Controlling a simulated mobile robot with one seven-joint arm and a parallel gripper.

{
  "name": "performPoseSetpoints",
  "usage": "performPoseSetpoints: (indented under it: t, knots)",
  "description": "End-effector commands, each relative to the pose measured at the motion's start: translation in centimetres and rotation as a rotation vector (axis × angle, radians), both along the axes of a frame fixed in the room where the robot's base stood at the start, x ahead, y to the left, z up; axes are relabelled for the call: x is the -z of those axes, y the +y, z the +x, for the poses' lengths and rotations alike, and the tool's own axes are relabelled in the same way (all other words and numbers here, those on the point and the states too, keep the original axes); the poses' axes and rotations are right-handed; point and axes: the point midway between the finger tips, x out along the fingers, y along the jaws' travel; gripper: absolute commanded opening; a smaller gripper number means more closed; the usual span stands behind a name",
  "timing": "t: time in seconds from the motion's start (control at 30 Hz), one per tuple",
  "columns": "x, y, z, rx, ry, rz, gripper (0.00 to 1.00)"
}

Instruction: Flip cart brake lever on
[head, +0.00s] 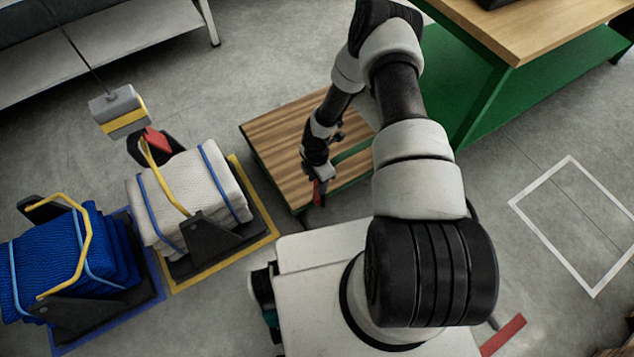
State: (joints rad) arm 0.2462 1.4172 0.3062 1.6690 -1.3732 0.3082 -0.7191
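A low cart with a slatted wooden deck (275,136) and green edging stands in the middle of the head view, beyond my base. My arm reaches over its right part, and my gripper (318,180) points down at the cart's near edge. A small red piece (318,194) shows right at the fingertips; it may be the brake lever, but I cannot tell for sure. Whether the fingers touch or grip it is too small to tell. My arm hides part of the cart's right side, and its wheels are mostly hidden.
A white folded net stack (190,190) and a blue one (70,250) sit on black cradles with yellow bars at left. A grey and yellow block (118,110) hangs on a cable. A green workbench (500,95) stands behind right. Floor inside the white outline (575,225) is clear.

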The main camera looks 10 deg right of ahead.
Motion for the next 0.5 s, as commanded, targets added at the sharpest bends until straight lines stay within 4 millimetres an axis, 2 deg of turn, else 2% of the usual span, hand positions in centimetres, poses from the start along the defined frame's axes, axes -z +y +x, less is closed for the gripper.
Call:
performPoseSetpoints:
  t: [0.3, 0.37, 0.5]
  knots:
    - [0.29, -0.02, 0.02, -0.001, 0.000, -0.001, 0.38]
    - [0.29, -0.02, 0.01, -0.001, 0.000, -0.001, 0.29]
    - [0.28, -0.03, 0.01, 0.000, 0.000, -0.001, 0.05]
